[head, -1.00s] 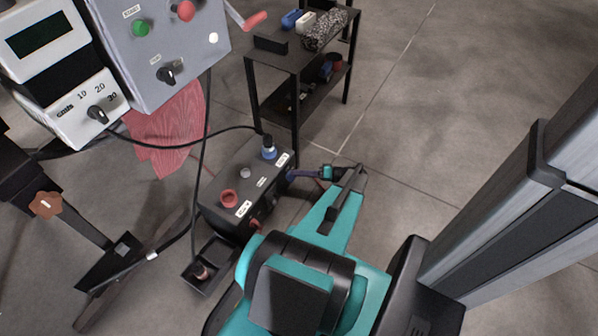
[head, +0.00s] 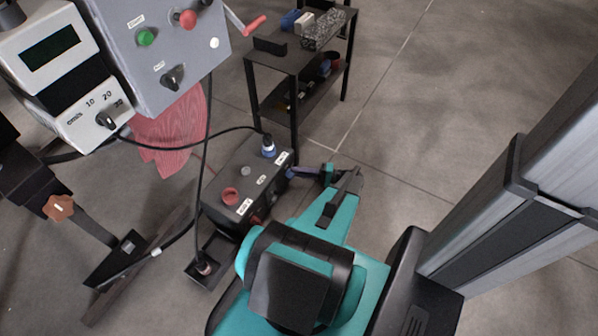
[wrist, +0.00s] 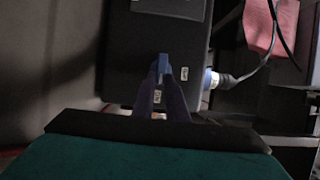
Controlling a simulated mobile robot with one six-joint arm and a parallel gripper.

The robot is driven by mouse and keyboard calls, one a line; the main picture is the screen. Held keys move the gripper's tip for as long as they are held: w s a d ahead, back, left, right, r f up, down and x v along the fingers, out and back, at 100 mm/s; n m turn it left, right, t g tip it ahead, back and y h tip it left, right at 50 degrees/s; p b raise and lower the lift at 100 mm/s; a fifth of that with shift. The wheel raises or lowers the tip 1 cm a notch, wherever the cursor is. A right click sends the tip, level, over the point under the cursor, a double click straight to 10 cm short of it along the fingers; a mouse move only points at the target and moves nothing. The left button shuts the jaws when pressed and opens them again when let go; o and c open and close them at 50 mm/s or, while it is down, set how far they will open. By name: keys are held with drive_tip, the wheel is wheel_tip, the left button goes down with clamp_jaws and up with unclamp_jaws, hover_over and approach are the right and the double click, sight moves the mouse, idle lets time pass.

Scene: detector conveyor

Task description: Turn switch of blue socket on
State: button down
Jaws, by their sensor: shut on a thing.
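The dark socket box (head: 222,192) stands low on the floor left of my arm in the head view. My gripper (head: 291,173) reaches the box's right side, near the blue plug. In the wrist view, my gripper (wrist: 162,84) is shut on the small blue switch (wrist: 162,62) on the box face (wrist: 140,40). The switch's exact angle is hard to read.
A black two-level shelf (head: 296,62) with several items stands behind the box. A grey control panel (head: 165,50) and a display unit (head: 60,75) are at upper left. Black cables hang over the box. A red cloth (head: 172,135) hangs behind. Open floor lies to the right.

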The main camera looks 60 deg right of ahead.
drive_tip(key=c, duration=1.8)
unclamp_jaws()
drive_tip(key=shift+o, duration=0.2)
drive_tip(key=b+v, duration=0.3)
drive_tip(key=v, duration=1.1)
drive_tip(key=shift+f, duration=0.15)
